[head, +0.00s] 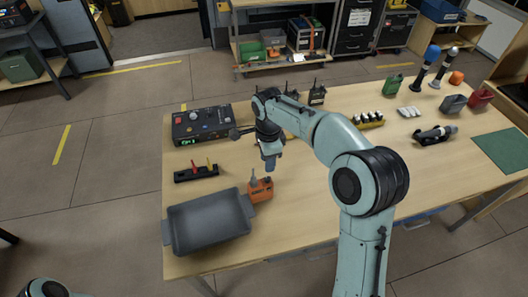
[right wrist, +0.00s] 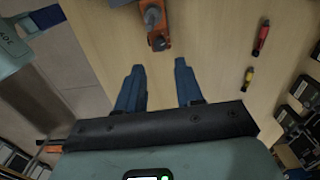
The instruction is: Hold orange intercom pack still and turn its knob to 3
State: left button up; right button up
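The orange intercom pack (head: 261,191) stands on the wooden table beside a grey tray, with a grey stub on its top. In the right wrist view the pack (right wrist: 160,42) is near the top edge, with a grey knob-like part (right wrist: 152,17) on it. Its number marks are too small to read. My right gripper (head: 269,166) is just behind and above the pack in the head view. Its two blue fingers (right wrist: 158,66) are apart with nothing between them, and the pack lies beyond their tips. My left gripper is out of view; only part of its arm shows at bottom left.
The grey tray (head: 209,223) sits left of the pack. A black rack (head: 196,174) with red and yellow pieces and a control box (head: 202,124) stand behind it. Radios (head: 317,95) stand farther back. Bare tabletop lies right of the pack, under my right arm.

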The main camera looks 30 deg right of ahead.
jog(key=shift+s+f+n, duration=0.2)
jog(key=shift+f+n, duration=0.1)
jog(key=shift+f, duration=0.35)
notch_tip(320, 180, down, 4)
jog(key=n+b, duration=0.2)
jog(key=shift+w+f+n+b, duration=0.15)
jog(key=shift+n+b, duration=0.15)
jog(key=shift+n, duration=0.1)
jog(key=n, duration=0.2)
jog(key=shift+n, duration=0.4)
jog(key=shift+w+r+n, duration=0.1)
jog(key=shift+r+n, duration=0.3)
jog(key=shift+n, duration=0.1)
notch_tip(320, 180, up, 2)
jog(key=shift+r+m+p, duration=0.25)
jog(key=shift+m+p, duration=0.6)
jog(key=shift+m, duration=0.35)
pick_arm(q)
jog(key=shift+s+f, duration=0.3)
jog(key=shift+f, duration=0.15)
pick_arm(e)
jog(key=shift+r+m, duration=0.5)
jog(key=shift+m, duration=0.2)
